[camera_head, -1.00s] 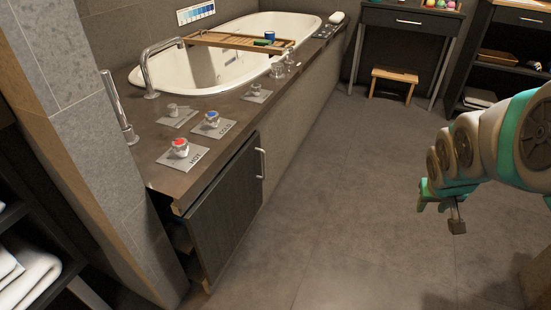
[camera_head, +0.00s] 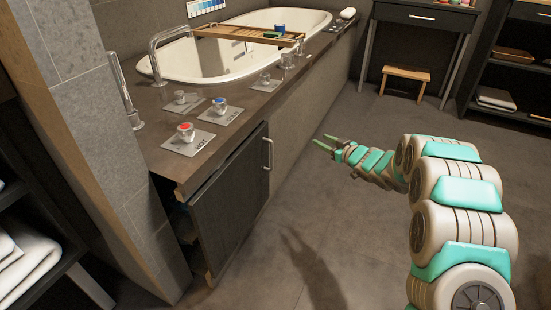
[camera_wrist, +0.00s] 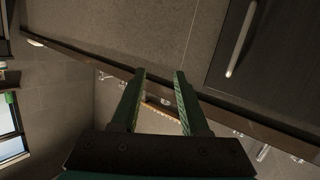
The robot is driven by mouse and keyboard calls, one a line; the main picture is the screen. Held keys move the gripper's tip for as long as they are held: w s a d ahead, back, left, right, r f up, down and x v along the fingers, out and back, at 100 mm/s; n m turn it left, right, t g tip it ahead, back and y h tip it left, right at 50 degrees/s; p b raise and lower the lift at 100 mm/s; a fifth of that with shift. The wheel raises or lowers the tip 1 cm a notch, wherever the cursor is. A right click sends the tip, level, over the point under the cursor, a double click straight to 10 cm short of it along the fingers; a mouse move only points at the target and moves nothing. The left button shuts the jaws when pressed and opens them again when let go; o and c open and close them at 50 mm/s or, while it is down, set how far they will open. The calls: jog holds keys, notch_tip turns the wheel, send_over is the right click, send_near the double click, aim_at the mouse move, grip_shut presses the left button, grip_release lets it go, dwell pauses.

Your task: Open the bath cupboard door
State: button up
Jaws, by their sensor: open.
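The bath cupboard door (camera_head: 232,205) is a dark panel under the near end of the bath counter. Its light vertical bar handle (camera_head: 268,154) is near its right edge. A dark gap with part of a shelf shows at the door's left edge; I cannot tell whether the door itself is ajar. My gripper (camera_head: 322,143) is open and empty, to the right of the handle and apart from it. In the wrist view its two green fingers (camera_wrist: 160,75) are spread, with the door (camera_wrist: 285,65) and handle (camera_wrist: 241,40) at upper right.
The brown counter (camera_head: 160,165) overhangs the door and carries hot and cold taps (camera_head: 220,106). The bathtub (camera_head: 195,62) lies behind it. A tiled wall (camera_head: 95,130) and towel shelf (camera_head: 60,275) stand at left. A small stool (camera_head: 405,74) is far off. The floor before the door is clear.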

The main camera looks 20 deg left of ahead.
jog(key=s+a+f+n+g+y+b, duration=0.1)
jog(key=s+a+f+n+g+y, duration=0.2)
jog(key=s+a+f+g+y, duration=0.35)
jog(key=w+a+t+h, duration=0.1)
jog(key=a+t, duration=0.1)
jog(key=a, duration=0.7)
jog(key=shift+w+a, duration=0.25)
jog(key=shift+f, duration=0.1)
grip_shut()
dwell(0.8)
